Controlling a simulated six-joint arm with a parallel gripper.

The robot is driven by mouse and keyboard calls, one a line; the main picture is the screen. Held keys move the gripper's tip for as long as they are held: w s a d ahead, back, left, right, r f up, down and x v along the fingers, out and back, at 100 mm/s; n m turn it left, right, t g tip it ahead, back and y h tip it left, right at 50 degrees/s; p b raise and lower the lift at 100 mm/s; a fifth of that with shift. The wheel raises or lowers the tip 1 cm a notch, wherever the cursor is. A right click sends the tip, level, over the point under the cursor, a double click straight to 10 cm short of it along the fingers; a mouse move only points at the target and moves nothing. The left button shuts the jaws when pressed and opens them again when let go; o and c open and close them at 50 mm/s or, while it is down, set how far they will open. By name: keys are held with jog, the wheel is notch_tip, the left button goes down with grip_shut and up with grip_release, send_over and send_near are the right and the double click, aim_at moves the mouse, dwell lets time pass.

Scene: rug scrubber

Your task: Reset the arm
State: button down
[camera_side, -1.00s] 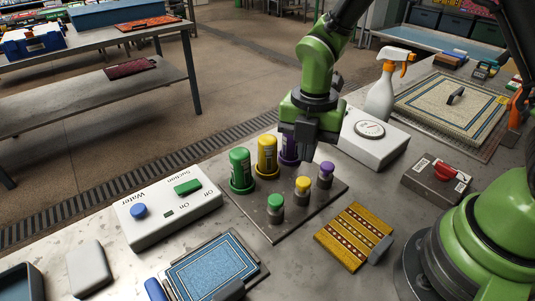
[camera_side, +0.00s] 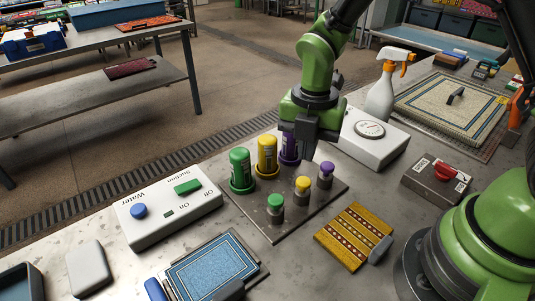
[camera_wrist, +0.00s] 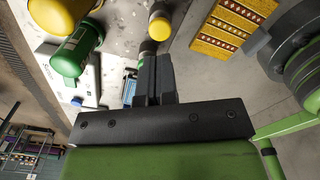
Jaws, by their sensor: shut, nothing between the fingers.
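My green arm's gripper (camera_side: 309,150) hangs above the dark plate (camera_side: 257,222), over its back part, beside the purple bottle (camera_side: 289,150). Its fingers are shut and empty; they also show side by side in the wrist view (camera_wrist: 153,80). A green bottle (camera_side: 241,170) and a yellow bottle (camera_side: 267,156) stand upright to its left. In front are small knobs with green (camera_side: 275,208), yellow (camera_side: 302,190) and purple (camera_side: 326,174) tops. The gripper partly hides the purple bottle.
A white water and suction switch box (camera_side: 165,215) is at left, a white gauge box (camera_side: 365,142) behind right. A spray bottle (camera_side: 382,95), a red-knobbed box (camera_side: 437,182), a yellow patterned rug (camera_side: 352,235) and a blue rug (camera_side: 212,268) stand or lie around the plate.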

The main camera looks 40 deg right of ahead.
aim_at(304, 181)
jog(key=shift+f, duration=1.8)
jog(key=shift+f, duration=0.2)
dwell(0.5)
jog(key=shift+f, duration=1.7)
jog(key=shift+r, duration=3.55)
